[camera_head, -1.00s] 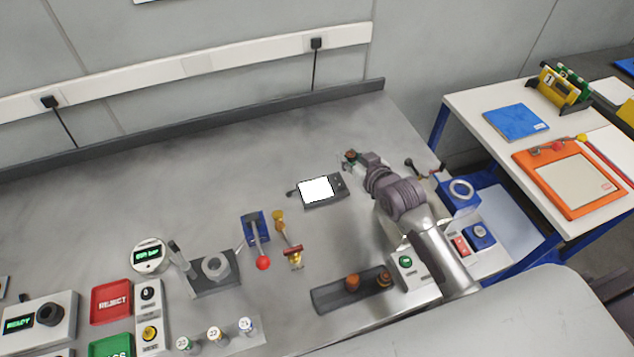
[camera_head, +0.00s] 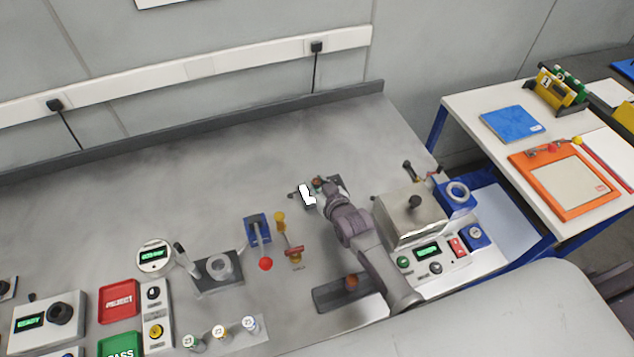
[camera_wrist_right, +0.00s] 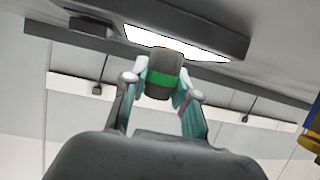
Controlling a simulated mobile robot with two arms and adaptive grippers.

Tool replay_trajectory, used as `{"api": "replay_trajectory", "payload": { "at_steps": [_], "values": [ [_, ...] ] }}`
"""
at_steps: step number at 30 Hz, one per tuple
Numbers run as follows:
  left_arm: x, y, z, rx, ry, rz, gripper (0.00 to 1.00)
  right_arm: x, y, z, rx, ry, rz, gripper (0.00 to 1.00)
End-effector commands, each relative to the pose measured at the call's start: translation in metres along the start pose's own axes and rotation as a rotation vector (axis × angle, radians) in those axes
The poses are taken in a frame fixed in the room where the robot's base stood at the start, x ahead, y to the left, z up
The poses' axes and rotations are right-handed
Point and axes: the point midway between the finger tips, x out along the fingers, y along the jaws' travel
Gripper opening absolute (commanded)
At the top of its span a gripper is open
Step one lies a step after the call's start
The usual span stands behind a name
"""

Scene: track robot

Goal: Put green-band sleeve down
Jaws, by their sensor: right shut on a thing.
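The green-band sleeve (camera_wrist_right: 160,91) is a dark grey cylinder with a bright green band in the right wrist view. My right gripper (camera_wrist_right: 160,82) is shut on it, with one finger on each side. In the head view my right gripper (camera_head: 317,184) is over the dark device with a white screen (camera_head: 306,195), partly covering it. The sleeve is too small and covered to make out clearly there. I cannot tell whether it touches the device. My left gripper is not in view.
A blue stand with a red-ball lever (camera_head: 265,263) is left of my arm. A dark rail (camera_head: 327,297) with an orange-brown piece lies nearer the front. A steel-lidded box (camera_head: 410,222) stands right of my arm. The back of the bench is clear.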

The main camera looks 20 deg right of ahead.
Motion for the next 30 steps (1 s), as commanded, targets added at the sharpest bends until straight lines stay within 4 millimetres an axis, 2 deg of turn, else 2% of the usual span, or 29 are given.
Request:
{"api": "replay_trajectory", "payload": {
  "at_steps": [7, 8, 12, 20, 24, 30],
  "values": [
    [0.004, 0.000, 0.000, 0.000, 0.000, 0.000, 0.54, 0.002, 0.000, 0.004, 0.000, 0.001, 0.000, 0.00],
    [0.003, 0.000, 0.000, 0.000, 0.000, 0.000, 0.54, 0.001, 0.000, 0.003, 0.000, 0.000, 0.000, 0.34],
    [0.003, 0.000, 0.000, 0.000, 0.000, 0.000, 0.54, 0.001, 0.000, 0.003, 0.000, 0.000, 0.000, 0.54],
    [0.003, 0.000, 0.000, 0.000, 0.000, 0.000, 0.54, 0.001, 0.000, 0.003, 0.000, 0.000, 0.000, 0.54],
    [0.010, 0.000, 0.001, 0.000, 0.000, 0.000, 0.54, 0.002, 0.000, 0.006, 0.000, 0.000, 0.000, 0.54],
    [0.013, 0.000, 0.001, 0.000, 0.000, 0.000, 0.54, -0.028, 0.000, 0.007, 0.001, 0.000, 0.000, 0.54]
  ]
}}
